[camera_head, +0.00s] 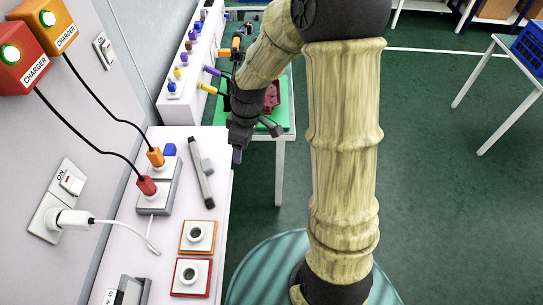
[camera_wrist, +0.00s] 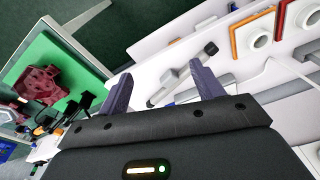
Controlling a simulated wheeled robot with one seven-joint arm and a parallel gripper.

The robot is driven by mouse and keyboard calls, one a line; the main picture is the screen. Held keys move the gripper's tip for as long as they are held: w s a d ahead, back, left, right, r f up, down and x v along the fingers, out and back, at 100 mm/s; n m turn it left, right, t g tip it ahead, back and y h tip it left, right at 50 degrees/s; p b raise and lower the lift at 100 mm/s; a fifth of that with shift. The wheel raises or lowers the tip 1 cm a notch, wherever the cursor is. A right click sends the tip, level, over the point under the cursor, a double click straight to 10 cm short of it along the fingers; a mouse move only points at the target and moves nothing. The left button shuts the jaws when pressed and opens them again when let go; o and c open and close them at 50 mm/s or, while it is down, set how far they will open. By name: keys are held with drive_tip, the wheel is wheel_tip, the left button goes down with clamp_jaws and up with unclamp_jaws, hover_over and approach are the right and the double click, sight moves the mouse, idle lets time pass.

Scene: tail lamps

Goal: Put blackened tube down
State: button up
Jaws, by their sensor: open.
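A grey tube with a dark end (camera_head: 201,175), which seems to be the blackened tube, lies on the white bench to the left of my gripper in the head view. In the wrist view the tube (camera_wrist: 190,66) lies on the white surface beyond the fingers, its black end pointing up and right. My gripper (camera_head: 237,155) is beside the bench's right edge in the head view, with its fingers pointing down. In the wrist view my gripper (camera_wrist: 161,69) has its two dark fingers spread apart, with nothing held between them.
The white bench (camera_head: 222,145) also carries a grey socket block (camera_head: 152,201) with red and orange plugs. An orange-edged holder (camera_head: 197,237) and a red-edged holder (camera_head: 191,278) stand nearer. Behind my arm, a table with a green mat (camera_wrist: 52,62) holds a dark red part (camera_wrist: 40,85).

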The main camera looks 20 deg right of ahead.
drive_tip(key=s+d+r+m+t, duration=0.1)
drive_tip(key=s+d+r+m, duration=0.1)
drive_tip(key=s+m, duration=0.3)
drive_tip(key=s+d+r+m+h, duration=0.1)
drive_tip(key=s+d+r+m, duration=0.1)
drive_tip(key=s+m, duration=0.3)
drive_tip(key=shift+s+d+r+m+t, duration=0.3)
drive_tip(key=shift+s+d+r+t, duration=0.1)
drive_tip(key=shift+s+d, duration=0.15)
drive_tip(key=shift+w, duration=0.1)
